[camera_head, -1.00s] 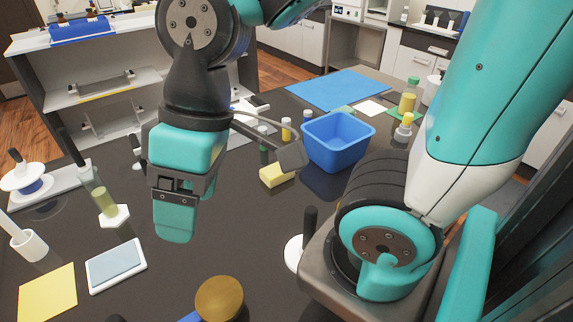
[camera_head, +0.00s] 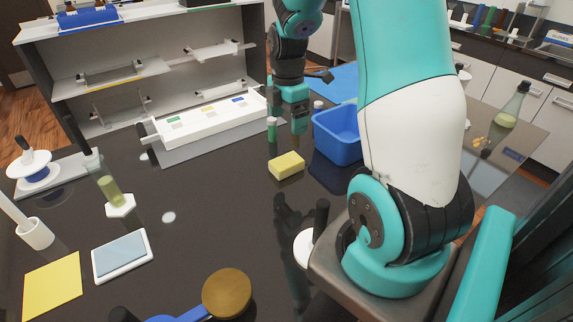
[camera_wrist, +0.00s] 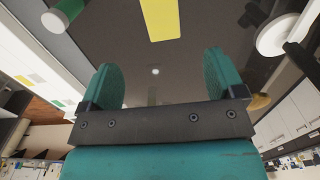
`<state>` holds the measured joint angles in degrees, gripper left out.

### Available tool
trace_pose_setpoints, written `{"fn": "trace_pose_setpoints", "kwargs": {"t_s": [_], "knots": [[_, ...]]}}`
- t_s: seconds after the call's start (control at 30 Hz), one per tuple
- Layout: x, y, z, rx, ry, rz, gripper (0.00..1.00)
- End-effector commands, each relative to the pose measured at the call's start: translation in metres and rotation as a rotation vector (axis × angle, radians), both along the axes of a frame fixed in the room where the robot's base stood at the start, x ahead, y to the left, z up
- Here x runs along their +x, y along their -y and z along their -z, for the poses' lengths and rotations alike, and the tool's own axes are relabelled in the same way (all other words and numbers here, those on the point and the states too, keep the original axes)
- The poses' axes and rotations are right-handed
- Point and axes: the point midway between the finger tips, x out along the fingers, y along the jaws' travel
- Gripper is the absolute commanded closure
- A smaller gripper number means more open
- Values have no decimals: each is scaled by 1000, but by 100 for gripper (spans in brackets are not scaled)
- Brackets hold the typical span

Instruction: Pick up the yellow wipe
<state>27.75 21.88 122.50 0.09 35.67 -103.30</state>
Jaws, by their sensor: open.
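A flat yellow square sheet, the yellow wipe (camera_head: 53,286), lies on the dark table at the front left in the head view. A thicker yellow block (camera_head: 286,165) lies near the table's middle, left of a blue bin. A yellow piece at the top of the wrist view appears to be this block (camera_wrist: 162,18). My gripper (camera_head: 299,127) is above the far part of the table, behind the block and left of the bin. In the wrist view my gripper (camera_wrist: 162,82) is open, with nothing between its fingers.
A white rack (camera_head: 208,118) stands at the back. A white-framed pad (camera_head: 121,256) lies beside the wipe. The table between wipe and block is mostly clear.

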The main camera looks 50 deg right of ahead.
Motion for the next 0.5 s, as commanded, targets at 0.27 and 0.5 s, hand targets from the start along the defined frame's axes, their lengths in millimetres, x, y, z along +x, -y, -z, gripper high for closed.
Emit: {"fn": "trace_pose_setpoints", "kwargs": {"t_s": [0.27,0.5], "knots": [[-1,-2,61,3,-4,0,12],[0,-2,85,1,0,0,12]]}}
